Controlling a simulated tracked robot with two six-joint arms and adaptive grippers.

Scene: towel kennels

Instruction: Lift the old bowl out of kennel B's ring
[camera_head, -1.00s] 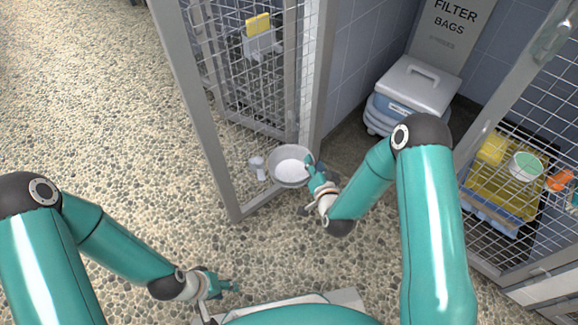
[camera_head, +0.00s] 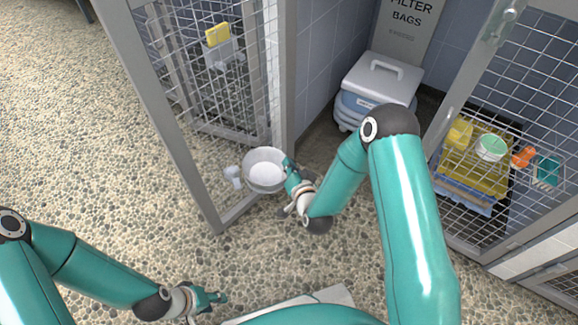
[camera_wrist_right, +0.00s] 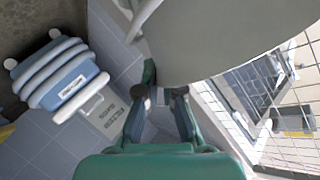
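A round grey bowl (camera_head: 265,178) with a whitish inside is beside the lower end of the open mesh door at the middle left. It also shows as a large grey surface in the right wrist view (camera_wrist_right: 225,35). The ring cannot be made out. My right gripper (camera_head: 290,168) is at the bowl's right rim. In the right wrist view its fingers (camera_wrist_right: 165,88) reach the bowl's edge, and the right fingertip is partly hidden, so a firm grip cannot be told. My left gripper (camera_head: 217,298) is low over the floor, empty, its fingers slightly apart.
A mesh door (camera_head: 215,110) with a grey holder stands behind. A lidded blue-white box (camera_head: 380,88) is at the back. Another mesh door (camera_head: 520,110) on the right fronts a yellow tray. The pebbled floor at left is clear.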

